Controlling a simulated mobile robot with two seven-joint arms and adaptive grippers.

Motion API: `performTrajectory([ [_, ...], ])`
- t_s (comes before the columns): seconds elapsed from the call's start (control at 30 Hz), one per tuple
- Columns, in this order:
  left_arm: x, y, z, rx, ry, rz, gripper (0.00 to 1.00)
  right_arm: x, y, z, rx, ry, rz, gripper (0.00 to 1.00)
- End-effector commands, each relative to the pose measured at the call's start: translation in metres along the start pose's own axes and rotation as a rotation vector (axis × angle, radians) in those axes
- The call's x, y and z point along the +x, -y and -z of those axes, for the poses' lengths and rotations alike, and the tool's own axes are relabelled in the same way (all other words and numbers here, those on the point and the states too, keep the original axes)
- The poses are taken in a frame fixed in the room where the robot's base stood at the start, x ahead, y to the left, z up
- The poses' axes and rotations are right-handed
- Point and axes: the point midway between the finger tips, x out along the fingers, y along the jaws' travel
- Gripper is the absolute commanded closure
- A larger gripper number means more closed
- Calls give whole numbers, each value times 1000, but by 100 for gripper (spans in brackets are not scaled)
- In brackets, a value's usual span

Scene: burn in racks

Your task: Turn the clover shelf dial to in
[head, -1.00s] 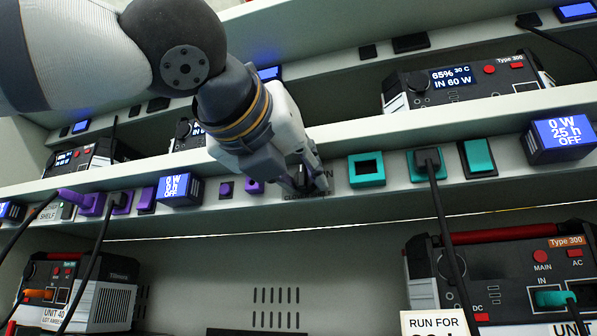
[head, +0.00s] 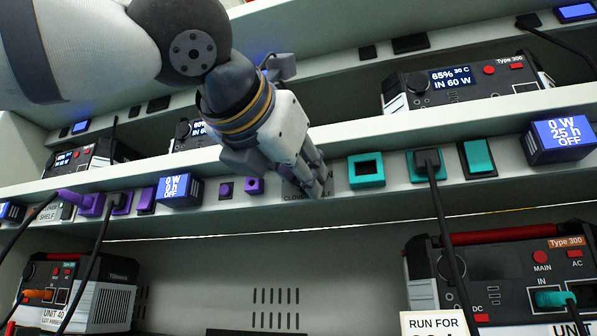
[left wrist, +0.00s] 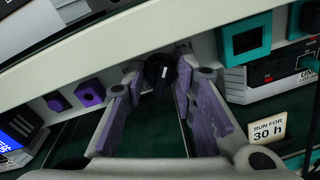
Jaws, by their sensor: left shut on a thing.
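The clover shelf dial is a black round knob (left wrist: 160,72) with a short white mark, on the pale shelf rail in the left wrist view. My left gripper (left wrist: 158,76) has its two fingers on either side of the dial, closed on it. In the head view my left gripper (head: 318,188) reaches down to the rail, and its fingers hide most of the dial. Part of the dark label plate (head: 293,196) with lettering shows beside the fingertips. I cannot read the dial's setting. My right gripper is in neither view.
A black cable (head: 437,205) hangs from another teal socket. A display (head: 180,190) sits further left.

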Motion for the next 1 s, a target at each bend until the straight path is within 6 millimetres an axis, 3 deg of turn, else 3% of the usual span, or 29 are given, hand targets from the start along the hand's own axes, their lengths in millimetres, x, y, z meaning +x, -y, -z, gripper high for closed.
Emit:
performTrajectory([
  [0.5,0,0,0,380,-26,-6,100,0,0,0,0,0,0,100],
  [1.0,0,0,-1,493,-32,-8,100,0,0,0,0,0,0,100],
])
